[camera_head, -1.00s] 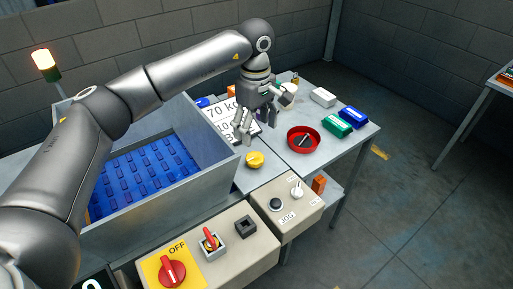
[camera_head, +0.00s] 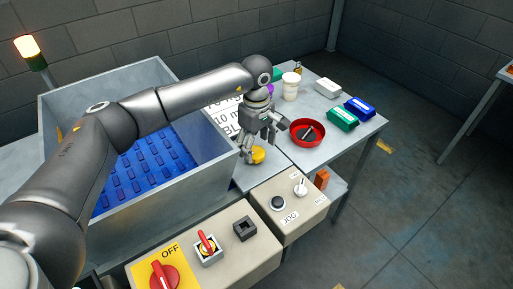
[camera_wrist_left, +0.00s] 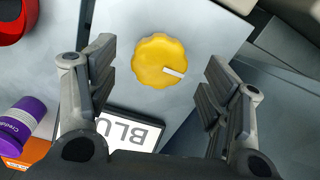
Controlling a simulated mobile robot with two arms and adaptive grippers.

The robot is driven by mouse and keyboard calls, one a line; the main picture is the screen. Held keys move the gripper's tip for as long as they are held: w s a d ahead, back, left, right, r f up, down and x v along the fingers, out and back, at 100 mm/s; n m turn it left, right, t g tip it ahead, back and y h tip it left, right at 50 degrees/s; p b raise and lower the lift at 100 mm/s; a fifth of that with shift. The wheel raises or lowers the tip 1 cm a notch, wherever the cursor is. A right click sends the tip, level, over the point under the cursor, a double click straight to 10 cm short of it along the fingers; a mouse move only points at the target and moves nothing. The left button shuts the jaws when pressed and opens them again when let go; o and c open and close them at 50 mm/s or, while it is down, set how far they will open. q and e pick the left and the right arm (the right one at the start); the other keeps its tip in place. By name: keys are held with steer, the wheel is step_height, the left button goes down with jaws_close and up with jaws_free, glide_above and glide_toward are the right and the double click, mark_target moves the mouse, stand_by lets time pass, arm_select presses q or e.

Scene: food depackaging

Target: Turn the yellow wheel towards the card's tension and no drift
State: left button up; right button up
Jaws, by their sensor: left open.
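The yellow wheel (camera_head: 258,155) is a scalloped knob on the grey table, just right of the grey bin. In the left wrist view the wheel (camera_wrist_left: 160,61) shows whole, with a white pointer mark towards its right, slightly down. My left gripper (camera_head: 254,153) is above the wheel, partly covering it in the head view. In the wrist view my left gripper (camera_wrist_left: 157,75) is open, with one finger to each side of the wheel and not touching it. The card (camera_head: 226,117) with black print is partly hidden behind my left arm; its edge shows in the wrist view (camera_wrist_left: 131,128). My right gripper is not in view.
A red dish (camera_head: 308,133) stands close right of the wheel. Green (camera_head: 343,118) and blue (camera_head: 359,107) packs lie further right. A control box (camera_head: 290,205) with JOG knobs and another with a red OFF switch (camera_head: 164,278) stand in front. The bin (camera_head: 205,193) holds blue pieces.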

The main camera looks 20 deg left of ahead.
mark_target(255, 156)
arm_select(q)
step_height(255, 156, down, 2)
steer(key=shift+f, duration=0.35)
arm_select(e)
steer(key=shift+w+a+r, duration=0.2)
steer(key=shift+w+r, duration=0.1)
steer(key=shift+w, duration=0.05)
arm_select(q)
steer(key=c, duration=1)
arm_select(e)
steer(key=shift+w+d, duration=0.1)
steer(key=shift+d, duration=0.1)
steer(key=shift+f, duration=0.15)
